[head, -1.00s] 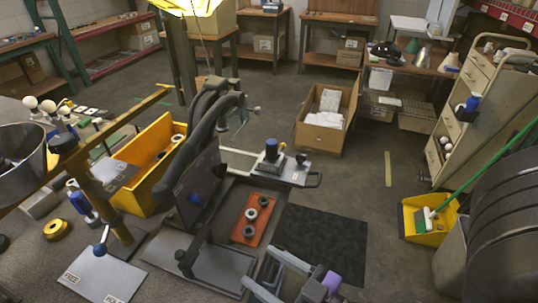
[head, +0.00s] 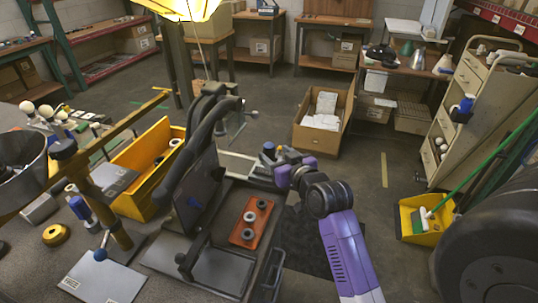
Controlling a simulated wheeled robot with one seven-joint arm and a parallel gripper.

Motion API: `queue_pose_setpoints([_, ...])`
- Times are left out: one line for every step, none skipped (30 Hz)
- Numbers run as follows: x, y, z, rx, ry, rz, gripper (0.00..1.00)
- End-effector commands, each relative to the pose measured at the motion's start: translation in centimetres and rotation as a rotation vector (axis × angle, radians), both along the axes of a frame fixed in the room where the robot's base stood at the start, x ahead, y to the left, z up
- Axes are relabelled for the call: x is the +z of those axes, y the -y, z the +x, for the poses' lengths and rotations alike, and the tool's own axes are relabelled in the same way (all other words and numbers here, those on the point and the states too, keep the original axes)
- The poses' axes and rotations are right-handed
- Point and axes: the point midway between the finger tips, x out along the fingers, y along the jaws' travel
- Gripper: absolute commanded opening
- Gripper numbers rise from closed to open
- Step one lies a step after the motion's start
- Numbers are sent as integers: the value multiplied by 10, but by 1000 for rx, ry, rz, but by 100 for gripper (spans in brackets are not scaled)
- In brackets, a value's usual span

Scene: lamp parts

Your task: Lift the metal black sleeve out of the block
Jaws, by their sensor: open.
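The red-orange block (head: 238,237) lies in the dark tray at the centre of the head view, with a few round grey and black ring-shaped parts in its top. The black metal sleeve appears to be one of these parts, but they are too small to tell which. My gripper (head: 268,162) is at the end of my purple arm, beyond the block and to its upper right, by the blue-topped device. It is open and apart from the block. Its fingertips are small and partly lost against the device behind.
A black upright panel on a stand (head: 196,190) rises just left of the block. A yellow bin (head: 133,205) stands further left. A cardboard box (head: 318,140) is on the floor behind. A dark mat (head: 300,235) lies right of the tray, partly behind my arm.

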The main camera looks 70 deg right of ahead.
Motion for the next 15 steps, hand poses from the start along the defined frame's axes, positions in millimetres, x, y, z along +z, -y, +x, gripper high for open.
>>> queue_pose_setpoints([-4,2,1,5,-16,15,60])
queue_pose_setpoints([-7,3,1,8,-26,23,60])
queue_pose_setpoints([-9,3,2,11,-34,30,60])
queue_pose_setpoints([-10,4,3,14,-38,33,60])
queue_pose_setpoints([-11,5,4,16,-40,35,60])
queue_pose_setpoints([-12,7,7,16,-42,36,60])
queue_pose_setpoints([-13,9,9,16,-43,36,60])
queue_pose_setpoints([-14,11,11,16,-42,37,60])
queue_pose_setpoints([-15,14,14,16,-42,36,60])
queue_pose_setpoints([-16,16,16,16,-41,36,60])
queue_pose_setpoints([-17,17,19,16,-41,35,60])
queue_pose_setpoints([-18,19,21,16,-42,36,60])
queue_pose_setpoints([-19,21,23,16,-41,36,60])
queue_pose_setpoints([-20,23,25,16,-42,37,60])
queue_pose_setpoints([-21,26,29,17,-40,36,60])
